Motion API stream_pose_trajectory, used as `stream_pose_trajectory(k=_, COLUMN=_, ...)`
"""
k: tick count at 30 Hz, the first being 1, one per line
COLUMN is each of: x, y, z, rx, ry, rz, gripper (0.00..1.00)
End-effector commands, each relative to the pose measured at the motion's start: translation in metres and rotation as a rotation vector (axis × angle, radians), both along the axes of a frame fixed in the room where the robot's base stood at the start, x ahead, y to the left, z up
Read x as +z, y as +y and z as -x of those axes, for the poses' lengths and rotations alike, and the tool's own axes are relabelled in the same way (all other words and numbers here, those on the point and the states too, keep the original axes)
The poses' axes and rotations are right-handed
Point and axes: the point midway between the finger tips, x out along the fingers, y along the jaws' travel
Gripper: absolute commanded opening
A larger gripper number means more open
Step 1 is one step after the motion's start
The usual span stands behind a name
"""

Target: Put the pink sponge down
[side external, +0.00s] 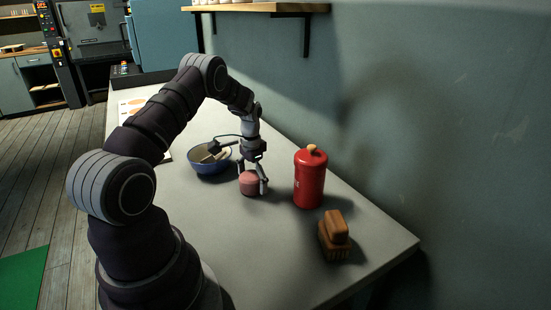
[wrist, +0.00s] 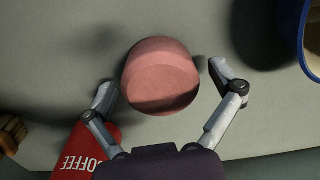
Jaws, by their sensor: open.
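The pink sponge (side external: 250,184) is a rounded block on the grey table, between the blue bowl and the red canister. It also shows in the wrist view (wrist: 160,75), near the middle. My gripper (side external: 252,179) is open and reaches down around the sponge. In the wrist view its fingers (wrist: 161,75) stand on both sides of the sponge, with a visible gap at the right finger. The left finger is close to the sponge's left side. The sponge appears to rest on the table top.
A blue bowl (side external: 213,168) with things in it stands left of the sponge. A red coffee canister (side external: 310,180) with a wooden knob stands to the right. A brown wooden brush (side external: 335,236) lies nearer the table's right edge. The table (side external: 265,255) is clear in front.

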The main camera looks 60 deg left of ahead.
Motion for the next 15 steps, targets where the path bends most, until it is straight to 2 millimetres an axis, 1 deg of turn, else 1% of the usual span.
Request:
stream_pose_trajectory(k=2, x=0.003, y=0.000, z=0.000, rx=0.000, ry=-0.001, rz=0.000, gripper=0.91)
stream_pose_trajectory(k=5, x=0.016, y=0.000, z=-0.001, rx=0.000, ry=-0.003, rz=-0.002, gripper=0.91)
stream_pose_trajectory(k=8, x=0.041, y=0.000, z=-0.001, rx=0.000, ry=-0.006, rz=-0.005, gripper=0.91)
stream_pose_trajectory(k=12, x=0.078, y=-0.001, z=-0.001, rx=0.000, ry=-0.005, rz=-0.004, gripper=0.91)
stream_pose_trajectory(k=15, x=0.101, y=-0.002, z=-0.001, rx=0.001, ry=-0.004, rz=-0.004, gripper=0.91)
